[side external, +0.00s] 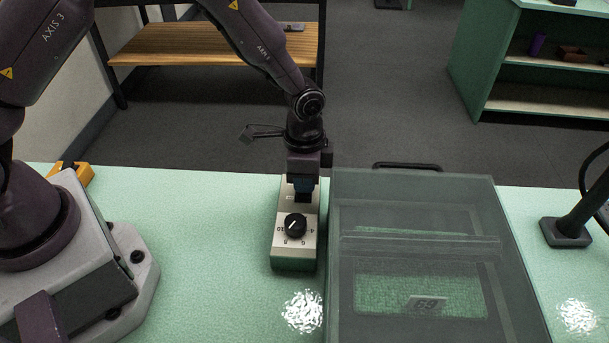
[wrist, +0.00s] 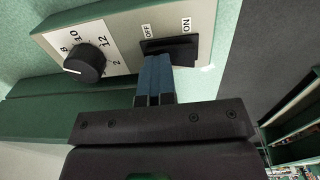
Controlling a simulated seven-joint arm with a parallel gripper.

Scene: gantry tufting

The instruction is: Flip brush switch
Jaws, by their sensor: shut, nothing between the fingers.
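The control box (side external: 282,262) stands on the green table. It is pale on top with a green body, and it also shows in the wrist view (wrist: 122,28). The wrist view shows its black rocker switch (wrist: 182,46) between the labels OFF and ON. I cannot tell which way the rocker is tipped. A black round dial (wrist: 84,62) with numbers sits beside it. My gripper (wrist: 157,60) is shut and empty. Its blue fingertips are at the rocker, overlapping its near edge; I cannot tell if they touch. In the side view my gripper (side external: 303,196) points down and hides the switch.
A transparent-lidded case (side external: 420,215) with a black handle stands close to the right of the box. A black lamp-like stand (side external: 566,232) is at the far right. A yellow object (side external: 72,173) lies at the left. The table in front of the box is clear.

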